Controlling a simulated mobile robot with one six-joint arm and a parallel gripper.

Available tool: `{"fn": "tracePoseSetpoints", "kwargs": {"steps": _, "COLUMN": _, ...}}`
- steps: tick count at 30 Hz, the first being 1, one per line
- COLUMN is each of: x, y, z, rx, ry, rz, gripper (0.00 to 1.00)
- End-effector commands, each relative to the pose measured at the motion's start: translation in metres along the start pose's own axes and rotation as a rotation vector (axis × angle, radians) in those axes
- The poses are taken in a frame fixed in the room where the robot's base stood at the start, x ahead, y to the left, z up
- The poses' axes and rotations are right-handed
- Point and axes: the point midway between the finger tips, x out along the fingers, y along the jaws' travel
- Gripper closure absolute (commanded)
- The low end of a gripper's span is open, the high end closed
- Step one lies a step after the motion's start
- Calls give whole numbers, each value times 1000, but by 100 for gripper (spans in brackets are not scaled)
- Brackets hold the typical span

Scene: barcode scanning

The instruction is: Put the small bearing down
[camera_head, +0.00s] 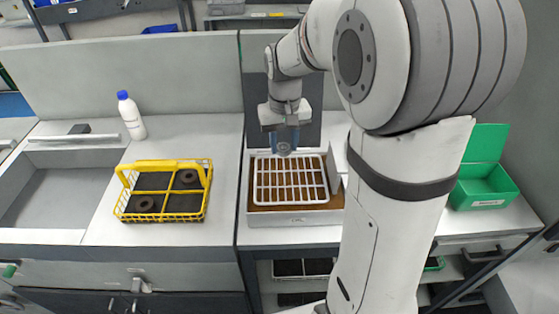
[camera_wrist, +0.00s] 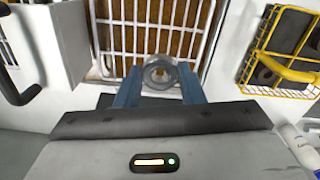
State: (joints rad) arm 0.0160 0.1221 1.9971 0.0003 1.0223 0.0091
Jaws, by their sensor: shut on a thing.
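My gripper (camera_head: 285,141) is shut on the small bearing (camera_head: 284,149), a grey metal ring held between the blue fingers. In the wrist view the bearing (camera_wrist: 160,73) sits between the fingertips of my gripper (camera_wrist: 160,80), with a white wire rack (camera_wrist: 150,40) behind it. In the head view the bearing is above the back part of the white rack (camera_head: 290,180), which lies over a brown surface in a light box (camera_head: 290,218). The bearing looks raised off the rack; the exact gap cannot be told.
A yellow wire basket (camera_head: 206,196) with two dark rings in its compartments stands on the left counter. A white bottle with a blue cap (camera_head: 131,116) stands behind it. A green bin (camera_head: 487,190) is at the right. A sink (camera_head: 55,195) is at far left.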

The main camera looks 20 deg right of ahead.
Motion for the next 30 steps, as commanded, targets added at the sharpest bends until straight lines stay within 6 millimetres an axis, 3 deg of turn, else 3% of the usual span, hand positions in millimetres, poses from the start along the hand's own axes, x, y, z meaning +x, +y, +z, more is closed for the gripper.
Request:
{"fn": "tracePoseSetpoints", "kwargs": {"steps": 21, "x": 93, "y": -7, "z": 1, "rx": -20, "ry": -3, "rz": 0, "gripper": 88}}
{"fn": "tracePoseSetpoints", "kwargs": {"steps": 30, "x": 100, "y": -8, "z": 0, "rx": -21, "ry": 1, "rz": 0, "gripper": 88}}
